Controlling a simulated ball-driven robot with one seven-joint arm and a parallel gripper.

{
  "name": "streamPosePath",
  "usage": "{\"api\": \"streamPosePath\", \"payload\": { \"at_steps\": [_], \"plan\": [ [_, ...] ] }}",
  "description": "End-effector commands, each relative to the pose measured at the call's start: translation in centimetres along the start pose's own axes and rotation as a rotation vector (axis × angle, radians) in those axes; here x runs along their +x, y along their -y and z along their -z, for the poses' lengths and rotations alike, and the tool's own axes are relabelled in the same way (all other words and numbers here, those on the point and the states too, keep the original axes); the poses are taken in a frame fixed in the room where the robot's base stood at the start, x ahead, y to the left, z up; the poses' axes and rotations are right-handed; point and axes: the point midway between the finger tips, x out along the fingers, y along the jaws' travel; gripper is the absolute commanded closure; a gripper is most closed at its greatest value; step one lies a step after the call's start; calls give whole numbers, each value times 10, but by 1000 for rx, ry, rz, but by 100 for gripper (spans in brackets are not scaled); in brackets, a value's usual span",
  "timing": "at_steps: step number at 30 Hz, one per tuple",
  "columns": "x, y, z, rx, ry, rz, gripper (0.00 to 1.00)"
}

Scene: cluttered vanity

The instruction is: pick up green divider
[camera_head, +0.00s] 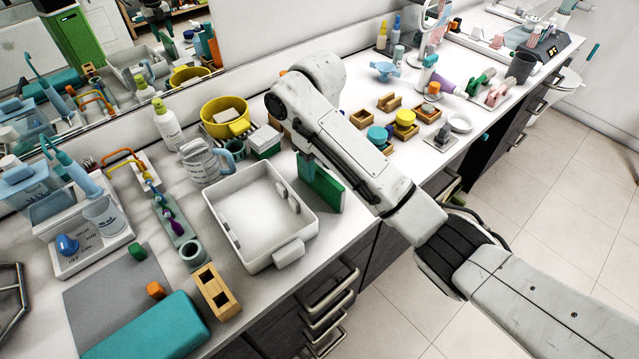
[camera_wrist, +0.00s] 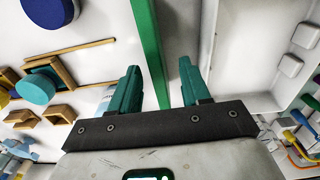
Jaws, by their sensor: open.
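The green divider (camera_head: 325,188) is a flat green panel standing upright on the counter, just right of the white tray (camera_head: 262,262). In the wrist view the divider (camera_wrist: 150,48) shows edge-on as a long green strip between the two teal fingers. My gripper (camera_wrist: 158,78) is open, with one finger on each side of the strip and visible gaps on both sides. In the head view the gripper is mostly hidden by my arm.
The white tray stands close beside the divider, with its wall (camera_wrist: 248,102) near the right finger. Wooden holders (camera_wrist: 45,75) and a blue round lid (camera_wrist: 52,10) lie on the other side. A yellow pot (camera_head: 226,118) and measuring jug (camera_head: 203,165) stand behind the tray.

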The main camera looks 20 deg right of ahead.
Motion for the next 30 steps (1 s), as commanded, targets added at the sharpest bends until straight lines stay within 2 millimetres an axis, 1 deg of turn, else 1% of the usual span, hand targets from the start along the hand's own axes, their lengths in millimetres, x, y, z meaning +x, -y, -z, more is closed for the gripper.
{"api": "streamPosePath", "payload": {
  "at_steps": [1, 5, 10, 12, 18, 30],
  "plan": [
    [8, 0, 0, 0, 1, 2, 53],
    [22, -4, 0, 3, 3, 1, 53],
    [44, -5, -1, 2, 3, 1, 53],
    [48, -4, -1, 1, 2, 0, 53],
    [48, -4, 0, 0, 0, 0, 54],
    [48, -4, 0, 0, 0, 0, 92]
  ]
}}
